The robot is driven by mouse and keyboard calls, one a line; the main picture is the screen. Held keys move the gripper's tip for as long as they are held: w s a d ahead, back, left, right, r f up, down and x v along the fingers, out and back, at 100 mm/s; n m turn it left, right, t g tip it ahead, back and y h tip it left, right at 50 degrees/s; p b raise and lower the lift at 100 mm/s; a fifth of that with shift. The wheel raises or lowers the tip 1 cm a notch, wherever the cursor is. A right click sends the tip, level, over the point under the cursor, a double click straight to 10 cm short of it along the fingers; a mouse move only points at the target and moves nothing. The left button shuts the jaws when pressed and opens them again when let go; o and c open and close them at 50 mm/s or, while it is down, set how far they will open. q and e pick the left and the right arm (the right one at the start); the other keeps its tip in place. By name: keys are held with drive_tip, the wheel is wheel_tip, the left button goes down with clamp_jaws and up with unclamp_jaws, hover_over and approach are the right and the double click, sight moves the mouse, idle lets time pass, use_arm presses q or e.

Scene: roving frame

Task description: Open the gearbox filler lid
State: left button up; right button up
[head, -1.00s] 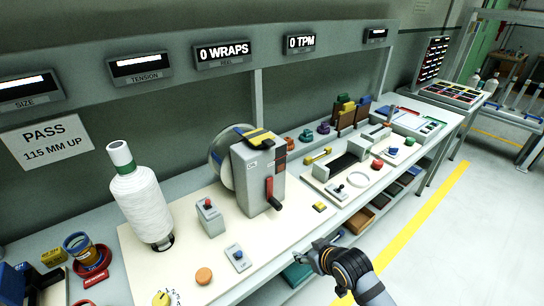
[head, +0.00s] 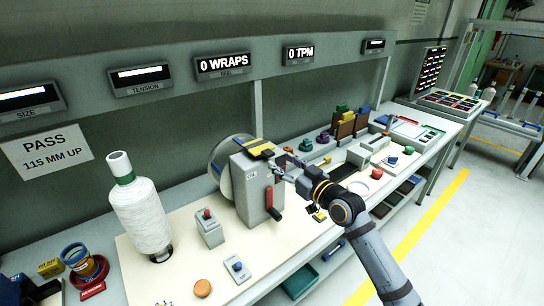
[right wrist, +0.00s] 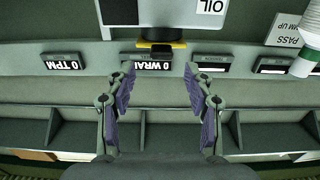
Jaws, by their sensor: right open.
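The grey gearbox (head: 250,192) stands on the cream board of the bench, with a red-handled lever (head: 269,200) on its front. A yellow-and-black lid (head: 257,147) lies on its top and looks closed. In the right wrist view, which is upside down, the lid's yellow edge (right wrist: 160,44) shows beside an OIL label (right wrist: 209,6). My right gripper (head: 279,170) is open and empty, just right of the gearbox top. In the wrist view, the fingers (right wrist: 160,88) point toward the lid with a gap between. My left gripper is not in view.
A white yarn cone (head: 143,215) stands left of the gearbox. A small grey switch box (head: 209,232) and an orange disc (head: 202,288) lie in front. A reel (head: 222,165) sits behind the gearbox. Displays (head: 222,66) hang above. Coloured parts crowd the bench to the right.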

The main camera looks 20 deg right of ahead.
sight(272, 155)
drive_tip(key=p+x, duration=0.1)
drive_tip(key=x, duration=0.4)
drive_tip(key=shift+s+a+r, duration=0.1)
drive_tip(key=shift+r, duration=0.05)
drive_tip(key=shift+w+a, duration=0.15)
drive_tip(key=shift+w, duration=0.3)
drive_tip(key=shift+c, duration=0.2)
clamp_jaws()
